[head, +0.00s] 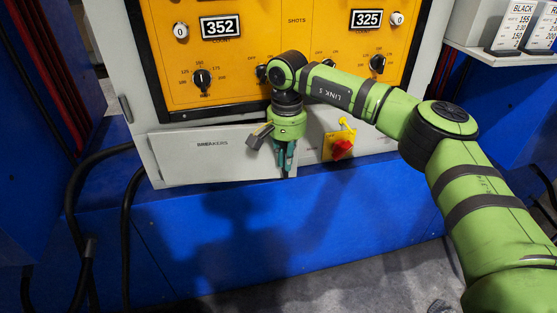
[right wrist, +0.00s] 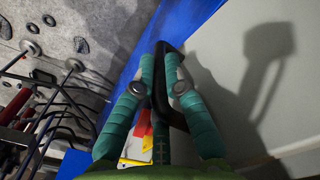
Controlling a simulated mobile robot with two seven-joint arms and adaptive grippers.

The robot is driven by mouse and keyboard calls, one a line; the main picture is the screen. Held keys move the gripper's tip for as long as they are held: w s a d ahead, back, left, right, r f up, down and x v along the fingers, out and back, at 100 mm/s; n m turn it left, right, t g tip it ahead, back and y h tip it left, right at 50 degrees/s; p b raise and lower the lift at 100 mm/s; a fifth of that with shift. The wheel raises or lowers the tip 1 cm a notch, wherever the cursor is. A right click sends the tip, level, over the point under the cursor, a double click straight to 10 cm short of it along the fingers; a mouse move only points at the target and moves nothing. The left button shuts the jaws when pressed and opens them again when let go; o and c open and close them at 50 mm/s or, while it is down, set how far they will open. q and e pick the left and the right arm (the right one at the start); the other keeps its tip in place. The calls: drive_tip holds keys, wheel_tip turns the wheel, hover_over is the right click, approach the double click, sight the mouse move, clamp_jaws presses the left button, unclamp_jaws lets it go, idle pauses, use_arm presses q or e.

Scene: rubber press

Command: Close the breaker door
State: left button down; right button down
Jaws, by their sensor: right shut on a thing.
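The breaker door (head: 212,158) is a pale grey panel marked BREAKERS, low on the cabinet below the orange control panel. It also fills the right side of the right wrist view (right wrist: 285,90). My right gripper (head: 286,164) points down at the door's right end. In the right wrist view its teal fingers (right wrist: 170,62) are shut on a black handle (right wrist: 161,90) beside the door face. The handle is mostly hidden by the fingers in the head view. The door looks near the cabinet front; I cannot tell whether it is flush. My left gripper is out of view.
A red switch on a yellow plate (head: 341,148) is just right of my gripper. The orange panel (head: 250,80) with knobs and displays is above. A blue base (head: 290,225) runs below the door. Black cables (head: 128,215) hang at left.

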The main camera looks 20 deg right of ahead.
drive_tip(key=shift+w+d, duration=0.1)
drive_tip(key=shift+w, duration=0.15)
drive_tip(key=c, duration=1.3)
unclamp_jaws()
drive_tip(key=shift+r, duration=0.1)
wheel_tip(320, 180, up, 12)
drive_tip(key=shift+f, duration=0.1)
